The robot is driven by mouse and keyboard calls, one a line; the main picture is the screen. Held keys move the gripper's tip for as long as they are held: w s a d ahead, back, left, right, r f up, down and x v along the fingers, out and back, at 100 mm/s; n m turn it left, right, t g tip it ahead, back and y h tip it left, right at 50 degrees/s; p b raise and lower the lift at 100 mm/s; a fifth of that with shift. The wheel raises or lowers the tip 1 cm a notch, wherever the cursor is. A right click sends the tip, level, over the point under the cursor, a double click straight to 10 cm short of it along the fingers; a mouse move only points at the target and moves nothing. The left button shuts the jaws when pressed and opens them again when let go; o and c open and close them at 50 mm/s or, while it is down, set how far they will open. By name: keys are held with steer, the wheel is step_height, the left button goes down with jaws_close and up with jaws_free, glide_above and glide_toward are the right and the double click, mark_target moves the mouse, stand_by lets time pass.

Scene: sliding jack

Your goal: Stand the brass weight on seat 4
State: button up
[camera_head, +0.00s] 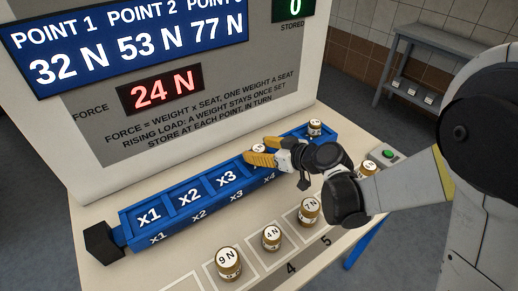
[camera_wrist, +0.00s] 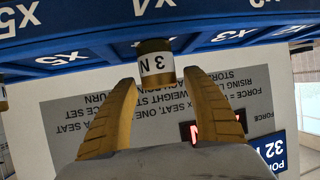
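A brass weight marked 3 N (camera_wrist: 157,66) shows in the wrist view, upright in line with the x4 label. In the head view its top (camera_head: 258,148) shows between my yellow fingers, over the blue rail (camera_head: 185,206) around seat x4. My gripper (camera_head: 257,151) reaches in from the right. In the wrist view its fingertips (camera_wrist: 160,78) stand apart on both sides of the weight, with a gap visible. The weight's base is partly hidden, so full seating is unclear. The force display (camera_head: 160,91) reads 24 N.
Another weight (camera_head: 315,128) stands at the rail's far right end. Weights marked 9 N (camera_head: 229,264), 4 N (camera_head: 271,238) and 7 N (camera_head: 309,212) stand on the front table pads. Another weight (camera_head: 367,168) and a green button (camera_head: 388,154) are at right. Seats x1 to x3 look empty.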

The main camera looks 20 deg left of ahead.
steer(key=shift+r, duration=0.1)
steer(key=shift+d+r+p, duration=0.1)
steer(key=shift+r+p, duration=0.1)
steer(key=shift+p, duration=0.1)
steer(key=s+d+r+m+h+p, duration=0.1)
steer(key=s+d+r+m+h, duration=0.2)
steer(key=s+d, duration=0.3)
steer(key=s+d+r+m+h, duration=0.3)
steer(key=s+d, duration=0.4)
steer(key=d, duration=1)
steer(key=s+d+r+m+t+h+p, duration=0.1)
steer(key=s+d+r+m+h, duration=0.3)
steer(key=d, duration=0.7)
steer(key=s+m+h, duration=0.1)
steer(key=s+m, duration=0.1)
steer(key=s, duration=0.1)
steer(key=shift+d+p, duration=0.15)
steer(key=shift+p, duration=0.2)
